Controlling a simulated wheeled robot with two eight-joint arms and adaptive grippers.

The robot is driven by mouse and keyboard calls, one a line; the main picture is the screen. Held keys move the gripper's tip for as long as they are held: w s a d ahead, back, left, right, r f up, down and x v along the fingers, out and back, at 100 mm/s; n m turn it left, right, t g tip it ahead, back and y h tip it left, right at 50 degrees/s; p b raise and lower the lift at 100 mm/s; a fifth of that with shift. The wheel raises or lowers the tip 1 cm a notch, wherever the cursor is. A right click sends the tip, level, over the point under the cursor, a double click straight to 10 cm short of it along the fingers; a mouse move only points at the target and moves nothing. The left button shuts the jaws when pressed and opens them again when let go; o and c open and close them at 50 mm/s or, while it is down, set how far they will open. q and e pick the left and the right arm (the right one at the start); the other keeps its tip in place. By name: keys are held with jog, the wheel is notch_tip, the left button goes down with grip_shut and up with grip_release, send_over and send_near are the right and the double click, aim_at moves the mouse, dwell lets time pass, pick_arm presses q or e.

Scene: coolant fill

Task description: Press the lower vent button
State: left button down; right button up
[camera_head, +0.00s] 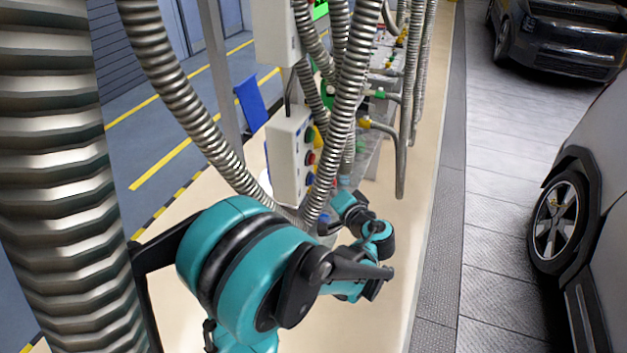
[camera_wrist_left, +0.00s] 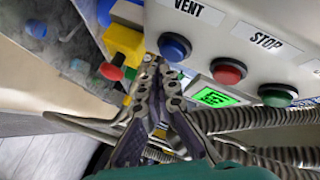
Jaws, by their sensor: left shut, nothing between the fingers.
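In the left wrist view, a white panel carries a blue button (camera_wrist_left: 174,47) beside a VENT label (camera_wrist_left: 199,11). A red button (camera_wrist_left: 228,72) and a green button (camera_wrist_left: 278,95) follow to its right. My left gripper (camera_wrist_left: 160,68) is shut and empty, its tips just below the blue button. I cannot tell whether they touch it. In the head view, the lower white button box (camera_head: 288,157) stands beyond my teal left arm, with its blue button (camera_head: 310,180) at the bottom. The gripper's fingers are hidden there by hoses and the arm. My right gripper is not in view.
Ribbed metal hoses (camera_head: 345,95) hang in front of the box. A yellow block (camera_wrist_left: 124,42) with a red knob (camera_wrist_left: 110,72) sits left of the fingers. A small green display (camera_wrist_left: 215,97) lies right of them. A car (camera_head: 575,210) stands at the right.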

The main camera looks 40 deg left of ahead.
pick_arm(q)
jog(key=shift+a, duration=0.15)
dwell(0.3)
jog(key=shift+s+a, duration=0.1)
jog(key=shift+a, duration=0.2)
jog(key=shift+s+a, duration=0.15)
jog(key=shift+a, duration=0.35)
dwell(0.6)
jog(key=shift+d, duration=0.15)
dwell(0.3)
jog(key=shift+w+d+b, duration=0.25)
jog(key=shift+d+b, duration=0.05)
jog(key=shift+d, duration=0.45)
jog(key=shift+w+d, duration=0.2)
jog(key=shift+d, duration=0.6)
jog(key=shift+w+d, duration=0.2)
jog(key=shift+d, duration=0.65)
jog(key=shift+w+d, duration=0.2)
jog(key=shift+d, duration=0.6)
jog(key=shift+b, duration=0.3)
